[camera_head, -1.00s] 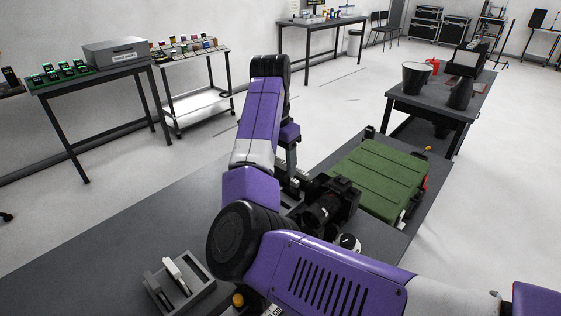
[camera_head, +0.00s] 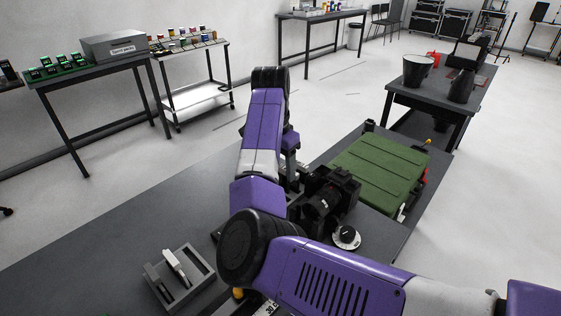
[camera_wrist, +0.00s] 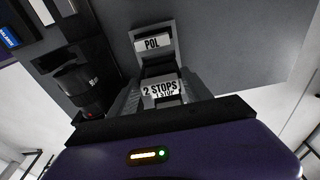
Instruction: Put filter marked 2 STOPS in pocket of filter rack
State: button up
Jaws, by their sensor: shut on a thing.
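The filter marked 2 STOPS (camera_wrist: 160,88) shows its white label in the wrist view, between the grey fingers of my gripper (camera_wrist: 162,100). My gripper is shut on it. A label reading 1 STOP (camera_wrist: 166,97) shows just below it, partly covered. A grey piece labelled POL (camera_wrist: 153,43) stands beyond, in line with them; these look like parts of the filter rack, but its pockets are mostly hidden. I cannot tell whether the held filter touches a pocket.
A black camera (camera_head: 328,195) stands close by; its lens (camera_wrist: 82,92) is left of the gripper in the wrist view.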

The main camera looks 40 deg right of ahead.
jog(key=shift+f, duration=0.75)
jog(key=shift+p, duration=1.1)
dwell(1.2)
jog(key=shift+f+b, duration=0.4)
jog(key=shift+f, duration=1.25)
jog(key=o, duration=1.4)
jog(key=shift+r, duration=0.1)
notch_tip(320, 180, up, 8)
jog(key=shift+a+f+b, duration=0.2)
jog(key=shift+a+b, duration=0.1)
jog(key=shift+a, duration=0.15)
